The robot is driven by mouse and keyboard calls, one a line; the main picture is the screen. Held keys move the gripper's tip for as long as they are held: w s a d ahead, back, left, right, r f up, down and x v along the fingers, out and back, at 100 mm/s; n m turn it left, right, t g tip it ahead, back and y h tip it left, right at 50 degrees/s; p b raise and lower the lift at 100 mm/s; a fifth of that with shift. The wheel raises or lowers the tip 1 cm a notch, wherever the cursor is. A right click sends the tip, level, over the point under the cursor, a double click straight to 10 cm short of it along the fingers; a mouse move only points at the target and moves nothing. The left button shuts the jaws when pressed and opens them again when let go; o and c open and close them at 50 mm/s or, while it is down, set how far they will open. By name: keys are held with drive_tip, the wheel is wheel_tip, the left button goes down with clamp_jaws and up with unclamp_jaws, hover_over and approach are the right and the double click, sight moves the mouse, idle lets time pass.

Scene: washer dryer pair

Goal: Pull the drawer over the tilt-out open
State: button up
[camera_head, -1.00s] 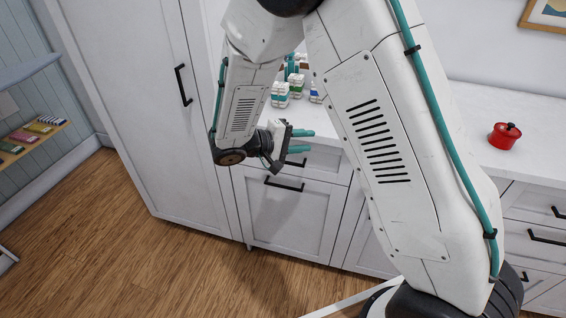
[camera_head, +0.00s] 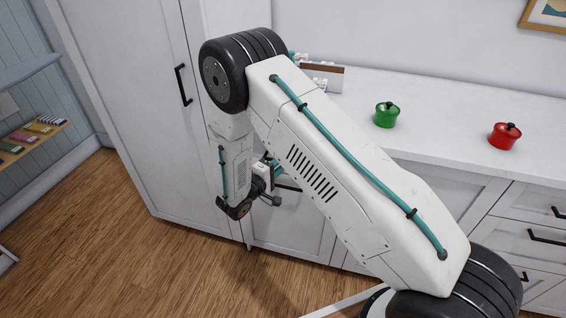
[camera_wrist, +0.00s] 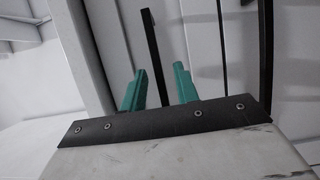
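My gripper (camera_wrist: 158,88) has two teal fingers held apart. In the wrist view, a black bar handle (camera_wrist: 151,45) shows in the gap between the fingers; I cannot tell whether they touch it. It appears to be the handle of the drawer (camera_wrist: 200,35), whose white front looks shut. A second black bar (camera_wrist: 265,50), likely the tilt-out's handle, lies to the right beyond a dark seam. In the head view, my gripper (camera_head: 272,166) is low at the cabinet front, above the white tilt-out (camera_head: 285,236). My arm hides most of the drawer there.
The white counter (camera_head: 445,115) holds a green pot (camera_head: 386,115), a red pot (camera_head: 504,136) and a brown-fronted box (camera_head: 322,73). A tall white cabinet (camera_head: 135,110) stands on the left. The wooden floor (camera_head: 150,255) in front is clear.

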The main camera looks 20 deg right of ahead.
drive_tip(key=shift+w+d, duration=0.4)
drive_tip(key=shift+d, duration=0.2)
clamp_jaws()
drive_tip(key=shift+s, duration=0.1)
